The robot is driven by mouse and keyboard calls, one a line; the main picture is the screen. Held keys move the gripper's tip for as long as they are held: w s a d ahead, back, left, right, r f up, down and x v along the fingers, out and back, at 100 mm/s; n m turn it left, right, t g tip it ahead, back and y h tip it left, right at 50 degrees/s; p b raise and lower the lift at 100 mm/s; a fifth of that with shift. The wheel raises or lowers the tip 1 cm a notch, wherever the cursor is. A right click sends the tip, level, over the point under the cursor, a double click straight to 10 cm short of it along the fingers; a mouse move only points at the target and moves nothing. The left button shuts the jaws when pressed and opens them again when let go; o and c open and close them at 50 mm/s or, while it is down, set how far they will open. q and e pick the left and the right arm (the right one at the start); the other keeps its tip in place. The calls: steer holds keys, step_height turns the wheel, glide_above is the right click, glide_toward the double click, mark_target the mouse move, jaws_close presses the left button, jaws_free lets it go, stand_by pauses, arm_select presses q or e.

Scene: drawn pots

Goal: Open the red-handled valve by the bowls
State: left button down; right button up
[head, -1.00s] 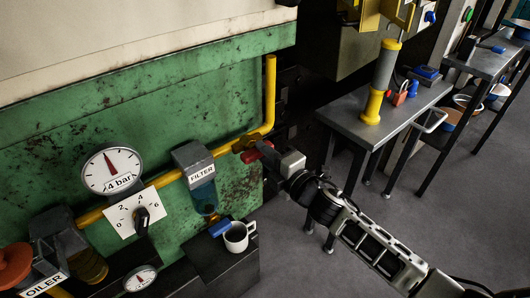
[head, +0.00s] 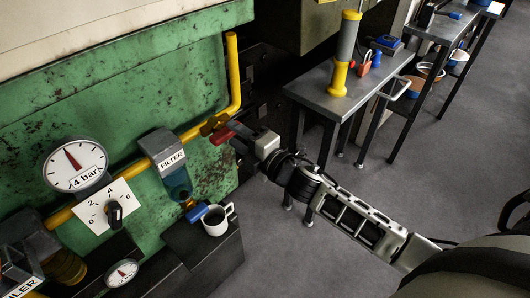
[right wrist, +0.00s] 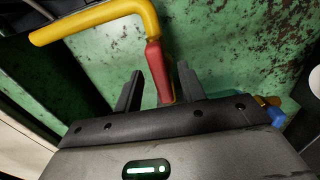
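A red valve handle (head: 222,136) sits on the yellow pipe to the right of the filter. In the right wrist view the red handle (right wrist: 156,62) lies between the two dark fingers of my right gripper (right wrist: 159,70), nearer the right finger. The fingers are apart, and I cannot tell whether either touches it. In the head view my right gripper (head: 241,143) is at this handle. Several bowls (head: 431,71) stand far off on a lower shelf at the upper right, not beside this handle. My left gripper is out of view.
The filter (head: 166,155), pressure gauge (head: 74,165) and dial plate (head: 103,207) are left of the gripper. A white mug (head: 216,220) stands on a dark ledge near a blue handle (head: 197,212). A grey table (head: 320,98) is behind the arm. The floor on the right is clear.

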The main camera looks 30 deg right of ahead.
steer(key=b+v, duration=0.2)
steer(key=v, duration=1.2)
steer(key=shift+s, duration=0.3)
steer(key=shift+d, duration=0.1)
steer(key=s+a+f+m+g+h, duration=0.1)
steer(key=s+a+f+m+g, duration=0.2)
steer(key=f+m, duration=0.4)
steer(key=s+a+f+m+g+h, duration=0.2)
steer(key=s+a+f+m, duration=0.3)
steer(key=f+m, duration=0.3)
steer(key=m+g, duration=0.1)
steer(key=m, duration=0.3)
steer(key=shift+s+a+f+g, duration=0.15)
steer(key=shift+a+f+g, duration=0.05)
steer(key=shift+f+g, duration=0.15)
